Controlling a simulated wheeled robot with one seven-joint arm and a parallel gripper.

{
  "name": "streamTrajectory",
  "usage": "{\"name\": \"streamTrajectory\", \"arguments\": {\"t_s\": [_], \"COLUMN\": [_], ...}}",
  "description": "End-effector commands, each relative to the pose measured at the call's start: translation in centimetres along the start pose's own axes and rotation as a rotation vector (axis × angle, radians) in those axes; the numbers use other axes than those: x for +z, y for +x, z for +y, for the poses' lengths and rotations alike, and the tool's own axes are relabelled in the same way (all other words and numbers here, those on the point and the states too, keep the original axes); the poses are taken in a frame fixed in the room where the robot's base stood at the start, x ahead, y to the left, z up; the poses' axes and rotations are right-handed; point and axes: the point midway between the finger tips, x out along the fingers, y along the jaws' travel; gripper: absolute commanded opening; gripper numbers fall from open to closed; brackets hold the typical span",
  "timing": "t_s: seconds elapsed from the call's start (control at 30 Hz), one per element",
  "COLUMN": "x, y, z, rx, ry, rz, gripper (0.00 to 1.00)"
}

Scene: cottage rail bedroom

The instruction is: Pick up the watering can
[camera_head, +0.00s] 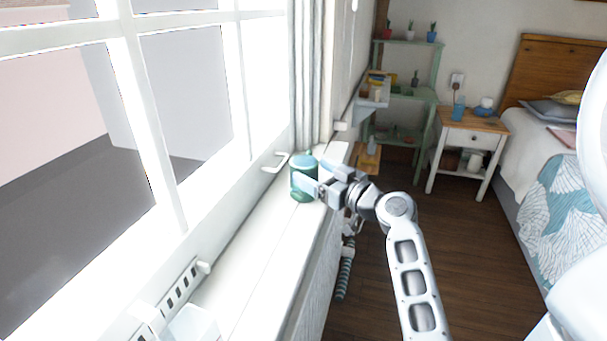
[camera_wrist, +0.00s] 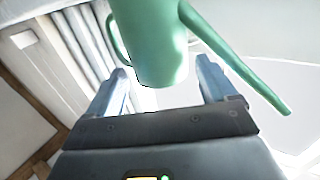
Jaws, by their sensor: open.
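The green watering can (camera_head: 303,174) stands on the white windowsill in the head view, close to the window. In the wrist view the can (camera_wrist: 155,45) fills the top middle, with its long spout slanting down to the right and its handle on the left. My gripper (camera_head: 311,187) is at the can's near right side. In the wrist view my gripper (camera_wrist: 165,88) is open, one finger on each side of the can's lower body. I cannot tell whether either finger touches it. Part of the can is hidden behind the gripper in the head view.
The windowsill (camera_head: 245,265) runs along the window, with a white window handle (camera_head: 274,163) just left of the can. A radiator and wooden floor lie below the sill. A green shelf (camera_head: 411,94), nightstand (camera_head: 470,138) and bed (camera_head: 540,155) stand farther back.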

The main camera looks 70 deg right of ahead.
Motion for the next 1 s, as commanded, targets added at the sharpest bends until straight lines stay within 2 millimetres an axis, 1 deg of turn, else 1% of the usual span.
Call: {"name": "streamTrajectory", "arguments": {"t_s": [0.03,0.1,0.2,0.47,1.0], "x": [-0.4,-0.2,-0.1,0.0,0.0], "y": [0.8,1.6,2.3,2.4,2.4], "z": [0.1,0.1,0.1,0.0,0.0], "rx": [-0.001,-0.001,0.0,0.0,0.0], "ry": [0.0,0.0,-0.001,-0.001,-0.001], "rz": [0.001,0.0,0.0,0.0,0.0], "gripper": [0.85,0.85,0.85,0.84,0.32]}}
